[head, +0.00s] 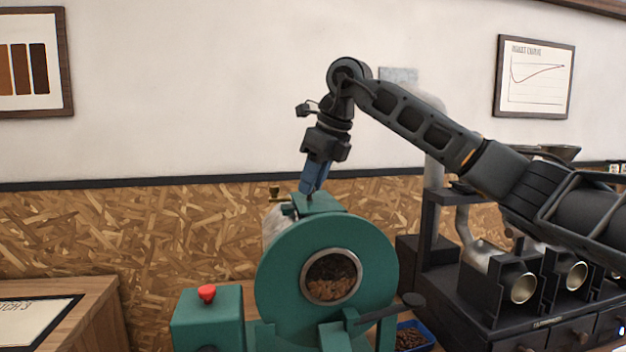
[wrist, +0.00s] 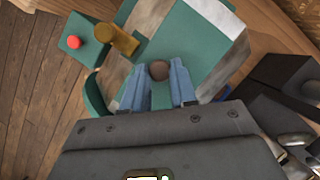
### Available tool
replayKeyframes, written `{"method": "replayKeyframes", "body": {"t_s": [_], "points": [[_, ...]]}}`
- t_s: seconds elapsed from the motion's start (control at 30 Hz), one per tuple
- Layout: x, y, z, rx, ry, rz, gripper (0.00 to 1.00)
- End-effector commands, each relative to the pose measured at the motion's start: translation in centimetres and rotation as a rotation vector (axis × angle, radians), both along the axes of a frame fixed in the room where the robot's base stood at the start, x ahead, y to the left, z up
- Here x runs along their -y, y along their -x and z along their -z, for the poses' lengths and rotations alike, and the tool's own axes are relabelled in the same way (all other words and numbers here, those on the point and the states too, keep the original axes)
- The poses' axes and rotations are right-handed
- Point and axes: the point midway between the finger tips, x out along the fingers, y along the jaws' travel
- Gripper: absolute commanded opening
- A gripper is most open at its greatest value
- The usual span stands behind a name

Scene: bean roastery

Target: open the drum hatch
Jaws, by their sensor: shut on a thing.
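The green drum roaster (head: 275,259) stands in the lower middle of the head view, its round front window (head: 332,277) showing brown beans. On top of the drum is a green hatch plate (head: 318,203), also in the wrist view (wrist: 190,40). My gripper (head: 311,192) points down at the hatch from above. In the wrist view its two blue fingers (wrist: 158,88) are shut on a small dark brown knob (wrist: 158,70) at the hatch plate. I cannot tell whether the hatch is lifted at all.
A brass fitting (head: 274,193) stands beside the hatch. A green box with a red button (head: 207,293) is at the drum's left front. A blue tray of beans (head: 410,337) lies at right. Black machinery (head: 528,280) stands further right. A wooden counter (head: 95,300) is at left.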

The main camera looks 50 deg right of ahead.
Motion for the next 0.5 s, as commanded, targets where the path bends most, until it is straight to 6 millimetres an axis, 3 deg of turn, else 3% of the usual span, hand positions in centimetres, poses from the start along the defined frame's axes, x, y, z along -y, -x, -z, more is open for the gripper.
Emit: {"method": "replayKeyframes", "body": {"t_s": [0.5], "points": [[0.63, 0.36, -0.27, 0.063, -0.09, 0.003, 0.0]]}}
